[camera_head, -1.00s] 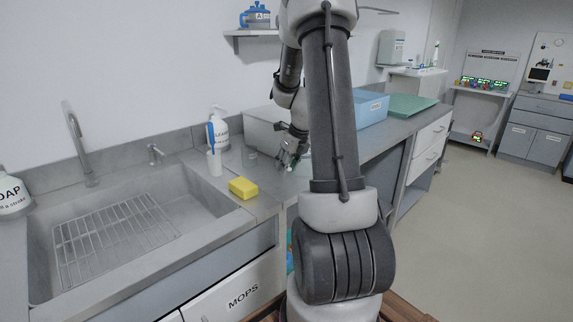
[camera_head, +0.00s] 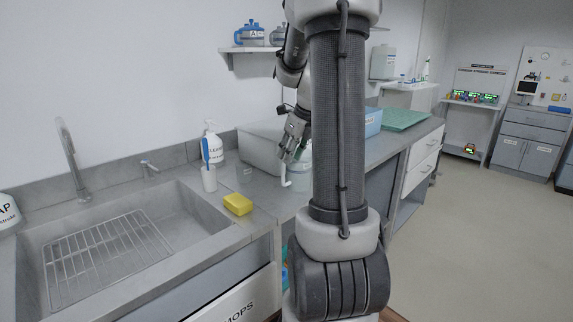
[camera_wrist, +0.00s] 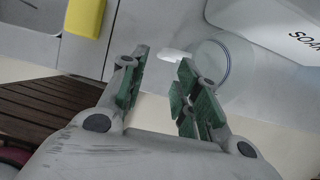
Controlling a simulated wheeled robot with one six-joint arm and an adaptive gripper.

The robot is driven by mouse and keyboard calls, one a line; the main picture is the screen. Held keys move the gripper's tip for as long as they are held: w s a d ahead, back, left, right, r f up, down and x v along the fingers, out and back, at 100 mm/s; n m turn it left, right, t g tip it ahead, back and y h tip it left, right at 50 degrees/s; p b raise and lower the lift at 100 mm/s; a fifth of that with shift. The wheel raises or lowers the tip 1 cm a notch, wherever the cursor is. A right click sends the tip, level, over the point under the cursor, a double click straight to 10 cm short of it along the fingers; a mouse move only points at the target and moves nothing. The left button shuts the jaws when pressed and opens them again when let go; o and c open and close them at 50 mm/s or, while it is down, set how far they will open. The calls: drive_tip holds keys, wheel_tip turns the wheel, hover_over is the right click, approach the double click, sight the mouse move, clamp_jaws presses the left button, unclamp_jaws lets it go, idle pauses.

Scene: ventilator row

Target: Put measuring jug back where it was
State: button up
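The measuring jug is a clear, pale round vessel (camera_head: 303,172) with a white handle (camera_head: 287,179). It stands on the counter, partly hidden behind my arm. My gripper (camera_head: 290,157) is above the handle, fingers pointing down. In the wrist view the jug's round rim (camera_wrist: 226,62) lies beyond the fingertips, with its white handle (camera_wrist: 174,54) ahead of the gap between them. My gripper (camera_wrist: 163,78) is open there, with its green-padded fingers apart and nothing between them.
A grey bin (camera_head: 258,146) stands behind the jug. A clear beaker (camera_head: 244,174), a cup with a blue brush (camera_head: 208,179), a soap bottle (camera_head: 214,143) and a yellow sponge (camera_head: 238,204) are to the left, near the sink (camera_head: 110,250). A blue box (camera_head: 373,122) is right.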

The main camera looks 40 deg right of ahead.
drive_tip(key=s+a+r+n, duration=0.45)
drive_tip(key=a+n, duration=0.25)
drive_tip(key=n, duration=0.2)
drive_tip(key=s+a+r+n, duration=0.3)
drive_tip(key=s+a+n, duration=0.2)
drive_tip(key=a+n, duration=0.4)
drive_tip(key=s+a+n, duration=0.4)
drive_tip(key=s+n, duration=0.6)
drive_tip(key=n, duration=0.7)
drive_tip(key=shift+s+f, duration=0.3)
drive_tip(key=shift+s, duration=0.05)
